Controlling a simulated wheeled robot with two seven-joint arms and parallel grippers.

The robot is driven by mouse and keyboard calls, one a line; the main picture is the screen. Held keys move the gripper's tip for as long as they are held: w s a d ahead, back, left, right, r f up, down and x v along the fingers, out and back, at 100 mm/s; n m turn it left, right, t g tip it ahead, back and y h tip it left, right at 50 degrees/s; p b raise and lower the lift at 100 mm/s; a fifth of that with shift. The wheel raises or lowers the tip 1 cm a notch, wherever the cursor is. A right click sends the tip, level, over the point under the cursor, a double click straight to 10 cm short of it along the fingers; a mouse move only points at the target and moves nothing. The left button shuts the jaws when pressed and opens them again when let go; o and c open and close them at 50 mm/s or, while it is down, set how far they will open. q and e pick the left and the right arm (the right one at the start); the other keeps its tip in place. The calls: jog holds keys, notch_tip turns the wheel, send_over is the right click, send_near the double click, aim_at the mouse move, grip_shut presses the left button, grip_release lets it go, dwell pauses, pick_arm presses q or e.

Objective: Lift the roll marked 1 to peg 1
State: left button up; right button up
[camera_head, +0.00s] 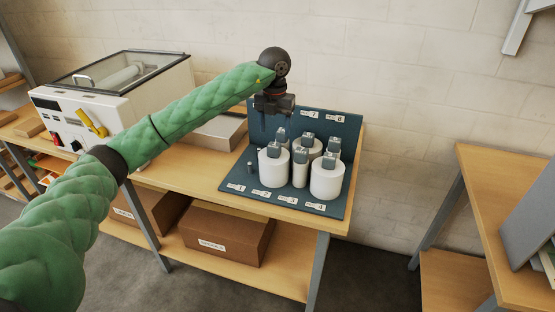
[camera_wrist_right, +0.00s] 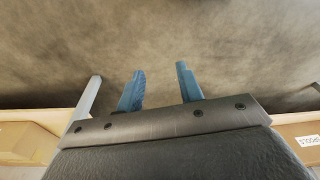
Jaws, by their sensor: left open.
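The dark blue rack (camera_head: 233,178) stands on the wooden bench and holds several white rolls with blue-grey blocks on top. A wide roll (camera_head: 272,172) stands at the front left, a slim roll (camera_head: 300,172) in the middle and a wide roll (camera_head: 326,181) at the right. The roll numbers are too small to read. A short bare peg (camera_head: 249,168) stands at the left, behind label 1 (camera_head: 236,187). My right gripper (camera_wrist_right: 160,82) is open and empty over the floor.
A white laminator (camera_head: 100,108) with a yellow lever stands on the bench at left. Cardboard boxes (camera_head: 226,234) lie on the lower shelf. Another wooden table (camera_head: 510,215) stands at right, across a floor gap.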

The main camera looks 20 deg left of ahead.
aim_at(274, 145)
pick_arm(q)
jog(key=shift+f, duration=0.3)
jog(key=shift+f+p, duration=0.25)
jog(key=shift+p, duration=0.1)
jog(key=shift+s+f, duration=0.15)
jog(key=shift+f, duration=0.15)
jog(key=shift+f+p, duration=0.3)
jog(key=shift+f, duration=0.1)
notch_tip(274, 145, down, 4)
jog(key=p, duration=0.2)
jog(key=shift+a+r+p, duration=0.1)
jog(key=shift+r+p, duration=0.05)
jog(key=shift+p, duration=0.25)
jog(key=shift+f, duration=0.6)
pick_arm(e)
jog(key=s+d+f, duration=0.2)
jog(key=s+f, duration=0.2)
jog(key=f, duration=0.6)
jog(key=shift+s+d+t, duration=0.2)
jog(key=shift+d+t, duration=0.05)
jog(key=shift+t, duration=0.05)
pick_arm(q)
grip_shut()
pick_arm(e)
jog(key=shift+d, duration=0.1)
